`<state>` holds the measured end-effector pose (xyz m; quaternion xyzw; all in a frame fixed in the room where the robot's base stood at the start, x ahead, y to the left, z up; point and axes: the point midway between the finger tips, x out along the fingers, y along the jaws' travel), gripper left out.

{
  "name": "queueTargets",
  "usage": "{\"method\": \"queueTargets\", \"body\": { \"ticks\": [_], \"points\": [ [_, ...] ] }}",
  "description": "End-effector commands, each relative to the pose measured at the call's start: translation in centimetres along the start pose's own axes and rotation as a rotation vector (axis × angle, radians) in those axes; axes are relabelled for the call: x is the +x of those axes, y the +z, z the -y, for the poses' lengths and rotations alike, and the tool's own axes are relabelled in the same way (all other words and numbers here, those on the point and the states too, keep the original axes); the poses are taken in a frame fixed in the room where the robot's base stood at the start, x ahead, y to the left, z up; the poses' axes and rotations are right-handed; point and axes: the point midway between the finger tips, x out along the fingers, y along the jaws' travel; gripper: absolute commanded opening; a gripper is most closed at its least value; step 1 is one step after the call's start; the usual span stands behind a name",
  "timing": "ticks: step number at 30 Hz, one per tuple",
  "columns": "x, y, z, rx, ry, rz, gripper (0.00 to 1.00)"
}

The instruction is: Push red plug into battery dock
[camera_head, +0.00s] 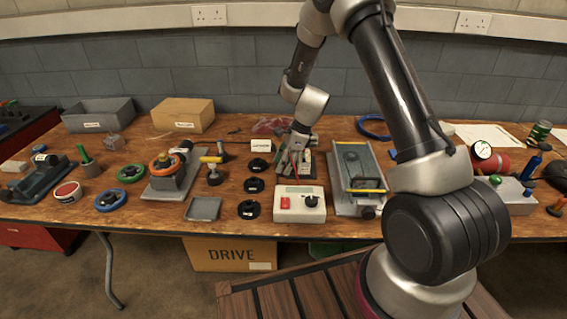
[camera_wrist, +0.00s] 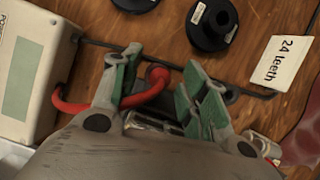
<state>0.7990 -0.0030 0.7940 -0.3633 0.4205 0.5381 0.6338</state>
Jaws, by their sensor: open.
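My gripper (camera_wrist: 158,92) is open, its two green-padded fingers apart in the wrist view. A red cable (camera_wrist: 72,104) leaves the white box at the left and passes behind the left finger. Its thick, rounded red part (camera_wrist: 158,76) shows between the fingers; whether this is the red plug itself I cannot tell. In the head view, my gripper (camera_head: 301,142) is low over the bench, above a dark-based fixture (camera_head: 318,172) that it partly hides. The red cable is a thin line there. I cannot make out the battery dock for certain.
The white box (camera_head: 300,203) with a red switch and black knob stands in front of the gripper. A grey framed fixture (camera_head: 355,180) is close on the right. Black pulleys (camera_head: 250,185) and the "24 teeth" card (camera_wrist: 281,61) lie nearby. Bare bench shows between them.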

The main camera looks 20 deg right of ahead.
Motion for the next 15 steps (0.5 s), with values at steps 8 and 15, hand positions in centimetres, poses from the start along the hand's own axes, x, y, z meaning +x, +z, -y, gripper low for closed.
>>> {"method": "queueTargets", "body": {
  "ticks": [8,15],
  "points": [
    [-2.3,0.0,0.1,-0.001,-0.004,0.001,0.44],
    [-7.7,0.0,0.1,-0.001,-0.004,0.001,0.44]
  ]
}}
